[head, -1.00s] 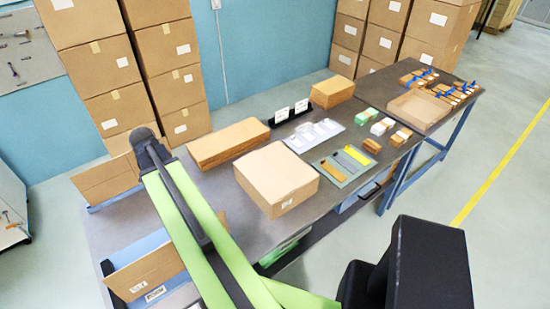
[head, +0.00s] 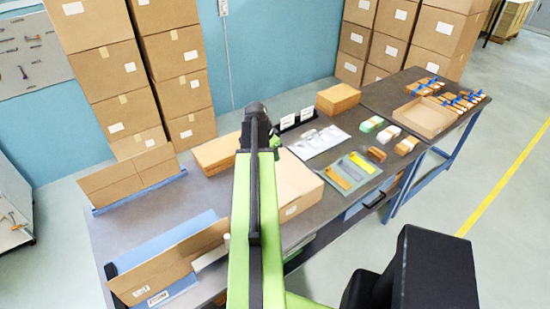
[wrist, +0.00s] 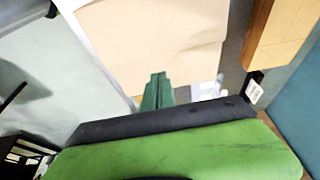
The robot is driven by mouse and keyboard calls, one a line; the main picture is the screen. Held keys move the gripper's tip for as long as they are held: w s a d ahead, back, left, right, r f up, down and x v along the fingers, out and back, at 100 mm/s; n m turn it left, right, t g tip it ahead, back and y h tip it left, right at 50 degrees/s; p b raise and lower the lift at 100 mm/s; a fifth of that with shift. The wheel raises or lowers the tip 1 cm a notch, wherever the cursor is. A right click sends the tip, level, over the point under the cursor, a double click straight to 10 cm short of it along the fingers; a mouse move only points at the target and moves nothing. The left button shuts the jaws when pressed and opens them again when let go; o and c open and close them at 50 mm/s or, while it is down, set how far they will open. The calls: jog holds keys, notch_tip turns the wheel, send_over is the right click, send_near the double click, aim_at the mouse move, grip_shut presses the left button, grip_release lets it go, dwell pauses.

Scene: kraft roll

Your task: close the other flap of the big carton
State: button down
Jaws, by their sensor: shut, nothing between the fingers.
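The big carton (head: 298,190) is a tan box with a white label, standing on the grey table. My arm hides its left part in the head view. In the wrist view its plain tan face (wrist: 150,35) fills the upper middle, and no raised flap can be made out. My gripper (head: 274,140) is at the end of the green arm, near the carton's back edge in the head view. In the wrist view its dark green fingers (wrist: 158,80) are together and empty, overlapping the carton's edge. I cannot tell whether they touch it.
Upright cardboard panels (head: 130,178) stand on blue supports at the left. A grey tray (head: 349,170) and a white tray (head: 318,142) lie to the right. A brown box (head: 338,98) and white cards (head: 297,118) stand at the back.

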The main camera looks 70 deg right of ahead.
jog(key=b, duration=0.8)
send_near(282, 176)
jog(key=x, duration=0.5)
jog(key=shift+s+f, duration=0.1)
jog(key=shift+f, duration=0.05)
jog(key=shift+b+x, duration=0.9)
jog(key=shift+b, duration=0.1)
jog(key=shift+r, duration=0.25)
jog(key=shift+r+p, duration=0.7)
jog(key=shift+p, duration=0.3)
